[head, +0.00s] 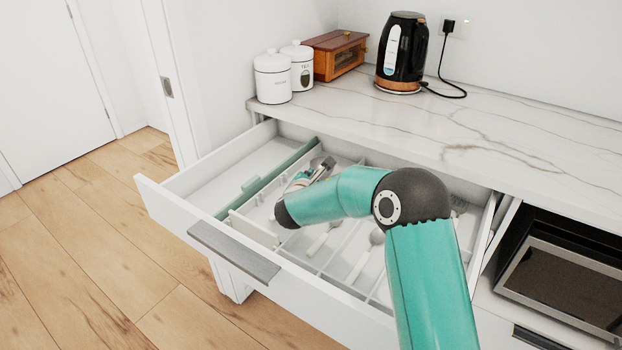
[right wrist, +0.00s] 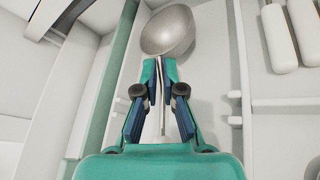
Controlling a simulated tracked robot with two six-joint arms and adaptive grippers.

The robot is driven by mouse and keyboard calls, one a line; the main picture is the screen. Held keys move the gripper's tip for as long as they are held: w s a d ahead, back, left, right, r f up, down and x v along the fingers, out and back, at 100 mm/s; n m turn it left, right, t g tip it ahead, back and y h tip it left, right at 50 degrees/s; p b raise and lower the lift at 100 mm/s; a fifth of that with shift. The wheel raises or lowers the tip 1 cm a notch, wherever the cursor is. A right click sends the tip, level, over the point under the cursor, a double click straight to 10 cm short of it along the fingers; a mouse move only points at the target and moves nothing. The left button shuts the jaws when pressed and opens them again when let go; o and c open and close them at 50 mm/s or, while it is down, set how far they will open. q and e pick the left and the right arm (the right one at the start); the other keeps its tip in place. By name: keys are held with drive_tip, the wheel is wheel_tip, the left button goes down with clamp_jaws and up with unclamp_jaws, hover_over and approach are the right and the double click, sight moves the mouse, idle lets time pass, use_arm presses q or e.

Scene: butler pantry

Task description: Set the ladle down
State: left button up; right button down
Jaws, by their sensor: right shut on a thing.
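The ladle (right wrist: 168,31) shows in the right wrist view as a round grey metal bowl with its handle running back between my fingers. My right gripper (right wrist: 160,84) is shut on the handle just below the bowl. In the head view my right gripper (head: 318,170) is over the left part of the open drawer (head: 160,206), and the ladle cannot be made out there. In the wrist view the ladle is over a pale compartment; I cannot tell whether it touches the bottom. My left gripper is not in view.
A green divider (head: 265,180) runs along the drawer's left side, with an empty-looking space left of it. Light-handled utensils (head: 322,240) lie in compartments to the right. White canisters (head: 272,80), a wooden box (head: 338,54) and a black kettle (head: 402,50) stand on the marble counter behind.

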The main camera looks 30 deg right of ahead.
drive_tip(key=shift+w+d+f, duration=0.3)
drive_tip(key=shift+w+f, duration=0.05)
drive_tip(key=shift+f, duration=0.25)
drive_tip(key=c, duration=1.3)
unclamp_jaws()
drive_tip(key=shift+s, duration=0.1)
drive_tip(key=shift+b+v, duration=0.3)
drive_tip(key=shift+v, duration=3.45)
